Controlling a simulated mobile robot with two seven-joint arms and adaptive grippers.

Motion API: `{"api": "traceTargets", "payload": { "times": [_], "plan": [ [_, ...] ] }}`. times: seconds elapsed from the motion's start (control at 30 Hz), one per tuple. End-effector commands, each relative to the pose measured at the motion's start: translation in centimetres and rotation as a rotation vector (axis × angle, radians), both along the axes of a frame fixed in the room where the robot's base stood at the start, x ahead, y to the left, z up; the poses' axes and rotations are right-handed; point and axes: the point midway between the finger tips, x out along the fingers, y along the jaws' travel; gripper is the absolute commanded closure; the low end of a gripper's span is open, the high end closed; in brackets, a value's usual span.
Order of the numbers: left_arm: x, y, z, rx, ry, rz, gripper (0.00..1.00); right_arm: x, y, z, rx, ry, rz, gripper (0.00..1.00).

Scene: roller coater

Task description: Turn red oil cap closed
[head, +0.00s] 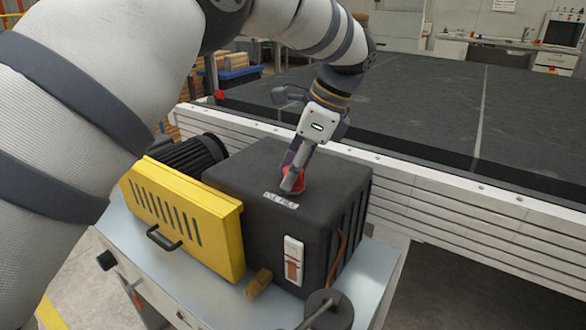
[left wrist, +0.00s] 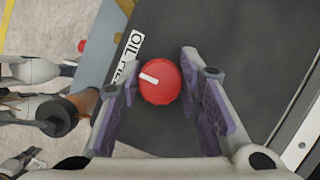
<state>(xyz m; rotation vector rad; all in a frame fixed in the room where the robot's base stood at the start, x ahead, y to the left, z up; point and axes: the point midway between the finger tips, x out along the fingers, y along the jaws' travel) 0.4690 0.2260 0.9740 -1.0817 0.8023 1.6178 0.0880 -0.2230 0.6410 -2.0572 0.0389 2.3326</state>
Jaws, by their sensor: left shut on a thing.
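The red oil cap (head: 300,183) sits on top of the dark grey tank (head: 318,234), beside a white label reading "OIL FILL" (head: 281,200). In the left wrist view the cap (left wrist: 162,88) is round, with a short white mark on its left part, pointing to the upper left. My left gripper (head: 291,184) reaches down onto the cap from above. Its two fingers (left wrist: 160,78) stand on either side of the cap and are shut on it. In the head view the fingers hide part of the cap.
A yellow slotted guard (head: 185,222) and a black motor (head: 190,153) stand left of the tank. A sight gauge (head: 293,262) is on the tank's front. A large dark conveyor bed (head: 420,105) with a light side rail lies behind and to the right.

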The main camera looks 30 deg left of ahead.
Motion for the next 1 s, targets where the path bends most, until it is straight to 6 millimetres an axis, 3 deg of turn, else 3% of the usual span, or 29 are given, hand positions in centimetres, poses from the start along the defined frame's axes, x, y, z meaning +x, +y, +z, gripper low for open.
{"api": "traceTargets", "payload": {
  "times": [0.03,0.1,0.47,0.8,1.0],
  "plan": [
    [0.0,-0.1,0.0,-0.001,0.0,-0.002,0.63,0.0,0.0,0.0,0.0,0.0,0.0,1.0],
    [0.0,0.0,0.0,-0.001,0.0,-0.002,0.47,0.0,0.0,0.0,0.0,0.0,0.0,1.0],
    [0.1,-0.2,0.6,0.001,-0.002,0.0,0.47,0.0,0.0,0.0,0.0,0.0,0.0,1.0],
    [1.2,-3.5,8.7,-0.001,-0.005,-0.002,0.47,0.0,0.0,0.0,0.0,0.0,0.0,1.0],
    [1.4,-4.2,10.5,0.001,0.0,-0.001,0.47,0.0,0.0,0.0,0.0,0.0,0.0,1.0]
  ]
}}
